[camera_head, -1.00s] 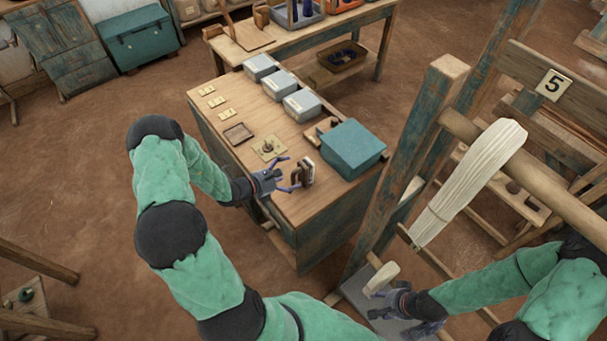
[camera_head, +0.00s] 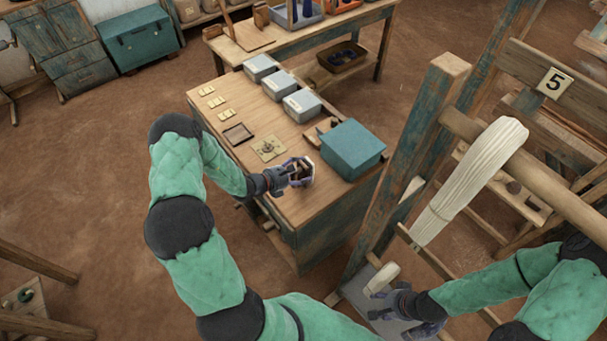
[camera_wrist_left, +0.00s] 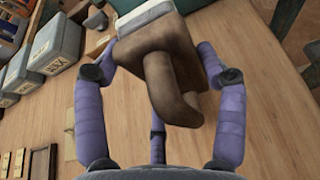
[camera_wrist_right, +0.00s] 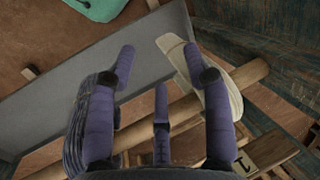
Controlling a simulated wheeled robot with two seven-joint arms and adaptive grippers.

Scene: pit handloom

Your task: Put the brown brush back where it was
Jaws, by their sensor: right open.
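On the bench are a teal box (camera_head: 352,148), grey lidded boxes (camera_head: 302,104), a shallow dark tray (camera_head: 238,134) and a square brass plate (camera_head: 268,149). Bare tabletop (camera_head: 315,196) lies at the front. The loom's post (camera_head: 420,150) stands right of the bench.

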